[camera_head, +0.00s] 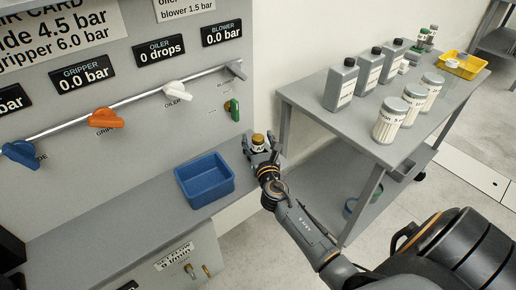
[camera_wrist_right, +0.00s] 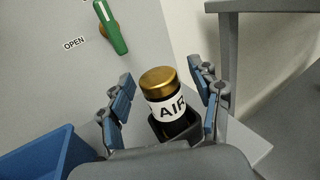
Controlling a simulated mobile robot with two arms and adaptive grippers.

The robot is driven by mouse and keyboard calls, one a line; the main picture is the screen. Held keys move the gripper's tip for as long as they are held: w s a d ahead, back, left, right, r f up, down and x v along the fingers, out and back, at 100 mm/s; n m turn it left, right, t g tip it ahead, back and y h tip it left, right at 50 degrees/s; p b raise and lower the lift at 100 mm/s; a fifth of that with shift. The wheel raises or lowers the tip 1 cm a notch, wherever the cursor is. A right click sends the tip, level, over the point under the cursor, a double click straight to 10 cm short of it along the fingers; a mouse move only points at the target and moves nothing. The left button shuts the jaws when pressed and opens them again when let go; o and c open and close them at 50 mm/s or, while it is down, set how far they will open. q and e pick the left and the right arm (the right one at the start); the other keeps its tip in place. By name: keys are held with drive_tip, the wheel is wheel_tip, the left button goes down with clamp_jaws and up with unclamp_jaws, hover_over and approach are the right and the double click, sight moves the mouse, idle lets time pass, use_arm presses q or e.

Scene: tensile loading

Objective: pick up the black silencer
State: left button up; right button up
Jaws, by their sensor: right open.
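A small cylinder with a gold top, a white label reading "AIR" and a dark lower part stands at the right end of the grey ledge; I take it as the black silencer (camera_head: 258,141). In the right wrist view the silencer (camera_wrist_right: 162,93) is upright in or on a dark square base. My right gripper (camera_head: 262,147) is open, with one finger on each side of it. In the wrist view the fingers of the right gripper (camera_wrist_right: 166,88) look apart from it. The palm hides the lower front of the base. My left gripper is not in view.
An empty blue bin (camera_head: 206,181) stands on the ledge (camera_head: 120,222) left of the gripper. A green valve handle (camera_head: 234,109) is on the panel just above. A grey cart (camera_head: 345,125) with several bottles, jars and a yellow tray (camera_head: 461,66) stands to the right.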

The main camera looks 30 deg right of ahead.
drive_tip(key=c, duration=1.3)
